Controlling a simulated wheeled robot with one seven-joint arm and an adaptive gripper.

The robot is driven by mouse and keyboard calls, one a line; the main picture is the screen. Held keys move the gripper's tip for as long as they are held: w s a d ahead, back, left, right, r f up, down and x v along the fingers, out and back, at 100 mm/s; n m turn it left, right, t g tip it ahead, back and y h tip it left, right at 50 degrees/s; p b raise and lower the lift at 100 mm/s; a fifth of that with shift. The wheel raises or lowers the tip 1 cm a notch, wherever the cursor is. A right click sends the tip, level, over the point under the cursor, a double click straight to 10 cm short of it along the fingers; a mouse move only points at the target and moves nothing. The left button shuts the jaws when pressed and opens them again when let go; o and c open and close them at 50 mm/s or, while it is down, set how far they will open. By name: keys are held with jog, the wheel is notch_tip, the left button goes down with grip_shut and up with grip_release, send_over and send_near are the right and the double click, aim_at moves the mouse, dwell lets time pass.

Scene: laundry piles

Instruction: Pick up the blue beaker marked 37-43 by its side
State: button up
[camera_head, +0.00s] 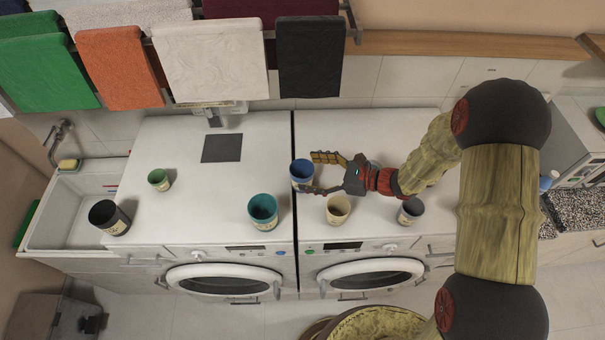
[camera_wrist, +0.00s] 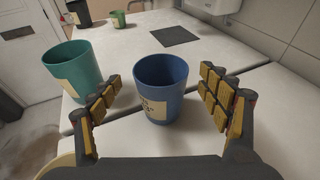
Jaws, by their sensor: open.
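A blue beaker (camera_head: 301,174) stands upright on the white machine top, near the seam between the two machines. In the wrist view the blue beaker (camera_wrist: 160,90) has a pale label with dark marks on its left front side; the marks are too small to read. My gripper (camera_head: 319,173) is open, its fingers reaching toward the beaker from the right. In the wrist view my gripper (camera_wrist: 164,98) has one finger on each side of the beaker, with visible gaps and no clear contact.
A teal beaker (camera_head: 263,212) stands to the left, close to my finger in the wrist view. A cream beaker (camera_head: 338,209), a grey beaker (camera_head: 410,211), a black beaker (camera_head: 109,217) and a small green beaker (camera_head: 158,180) stand around. A dark square (camera_head: 222,148) lies behind.

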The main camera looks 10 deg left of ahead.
aim_at(293, 170)
jog(key=p+x, duration=0.1)
jog(key=x, duration=0.2)
jog(key=shift+w+a, duration=0.1)
jog(key=shift+a, duration=0.2)
jog(key=shift+c, duration=1.1)
jog(key=c, duration=1)
